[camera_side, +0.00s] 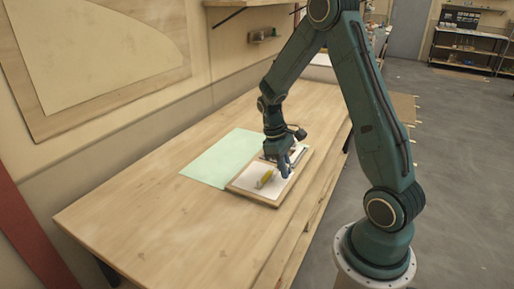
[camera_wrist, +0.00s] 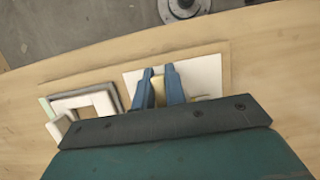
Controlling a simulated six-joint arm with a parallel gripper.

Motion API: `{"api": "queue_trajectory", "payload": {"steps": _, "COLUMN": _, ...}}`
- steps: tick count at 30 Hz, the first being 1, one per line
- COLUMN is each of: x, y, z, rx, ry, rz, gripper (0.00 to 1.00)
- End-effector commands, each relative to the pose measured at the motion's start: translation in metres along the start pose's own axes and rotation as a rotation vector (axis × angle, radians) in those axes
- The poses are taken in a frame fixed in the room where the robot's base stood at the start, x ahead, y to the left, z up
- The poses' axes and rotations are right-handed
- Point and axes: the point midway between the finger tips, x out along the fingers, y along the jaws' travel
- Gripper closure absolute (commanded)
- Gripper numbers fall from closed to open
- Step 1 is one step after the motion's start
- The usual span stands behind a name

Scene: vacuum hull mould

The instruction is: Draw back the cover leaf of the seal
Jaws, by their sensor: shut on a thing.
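A wooden board (camera_side: 256,198) with a white panel on it lies on the bench. The white panel (camera_wrist: 205,75) also shows in the wrist view. My gripper (camera_wrist: 161,86) is low over the panel, its blue fingers closed on a narrow pale yellow piece (camera_wrist: 159,93). Yellow also shows on the panel beside the fingers in the side view (camera_side: 266,179). Whether the yellow piece is part of the cover leaf I cannot tell. A white square frame (camera_wrist: 104,103) with a dark grey border sits on the board left of the fingers in the wrist view.
A pale green sheet (camera_side: 222,156) lies flat beside the board. A small white block (camera_wrist: 57,127) is near the square frame in the wrist view. The near left of the wooden bench (camera_side: 150,220) is clear. A wall with a pale panel runs along the back.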

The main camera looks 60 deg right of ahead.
Motion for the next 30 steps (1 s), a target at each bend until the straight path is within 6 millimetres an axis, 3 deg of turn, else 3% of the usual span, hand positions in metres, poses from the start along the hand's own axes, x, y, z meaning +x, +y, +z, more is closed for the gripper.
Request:
{"api": "queue_trajectory", "payload": {"steps": 19, "x": -0.0006, "y": 0.0, "z": 0.0003, "rx": -0.001, "ry": 0.01, "rz": 0.0, "gripper": 1.0}}
{"api": "queue_trajectory", "payload": {"steps": 30, "x": 0.0072, "y": 0.0005, "z": 0.0057, "rx": 0.001, "ry": 0.164, "rz": 0.0, "gripper": 1.0}}
